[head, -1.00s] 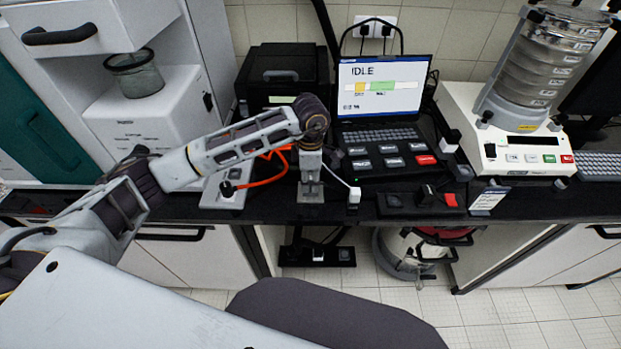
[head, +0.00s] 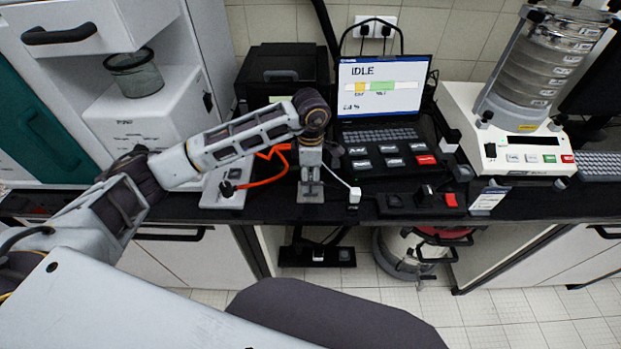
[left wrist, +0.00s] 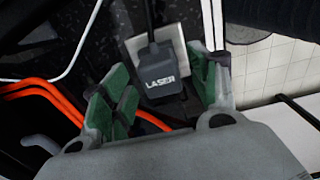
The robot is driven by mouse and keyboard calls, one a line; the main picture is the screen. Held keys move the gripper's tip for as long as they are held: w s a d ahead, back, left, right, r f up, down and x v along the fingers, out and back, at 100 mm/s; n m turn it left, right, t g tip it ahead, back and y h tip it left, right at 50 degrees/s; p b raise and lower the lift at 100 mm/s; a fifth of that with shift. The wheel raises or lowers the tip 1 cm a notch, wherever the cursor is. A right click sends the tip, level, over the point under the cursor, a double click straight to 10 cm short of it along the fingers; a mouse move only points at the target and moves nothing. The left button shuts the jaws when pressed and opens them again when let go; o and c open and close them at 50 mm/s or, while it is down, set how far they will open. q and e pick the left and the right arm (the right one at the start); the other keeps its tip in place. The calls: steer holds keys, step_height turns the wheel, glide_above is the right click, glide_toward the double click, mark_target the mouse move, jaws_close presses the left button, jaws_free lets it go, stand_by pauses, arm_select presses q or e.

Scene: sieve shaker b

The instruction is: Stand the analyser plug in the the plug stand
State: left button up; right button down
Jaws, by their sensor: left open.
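The analyser plug (left wrist: 158,72), a black plug marked LASER, shows in the left wrist view between my left gripper's green fingers. My left gripper (left wrist: 158,88) is open, with a finger on either side of the plug and visible gaps. A light grey plate (left wrist: 175,32), which looks like the plug stand, lies under the plug. In the head view my left gripper (head: 311,182) points down over this grey plate (head: 310,196) near the bench's front edge, and it hides the plug. I cannot tell how deep the plug sits. My right gripper is not in view.
An orange cable (head: 262,181) runs left of the gripper to a pale plate (head: 222,194). A white plug (head: 354,195) on a white cable is close on the right. A black power strip (head: 420,202) and a laptop (head: 383,110) stand further right.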

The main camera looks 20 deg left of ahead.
arm_select(q)
step_height(320, 180, up, 11)
steer(key=shift+f, duration=0.2)
stand_by(0.3)
steer(key=shift+f, duration=0.1)
stand_by(0.5)
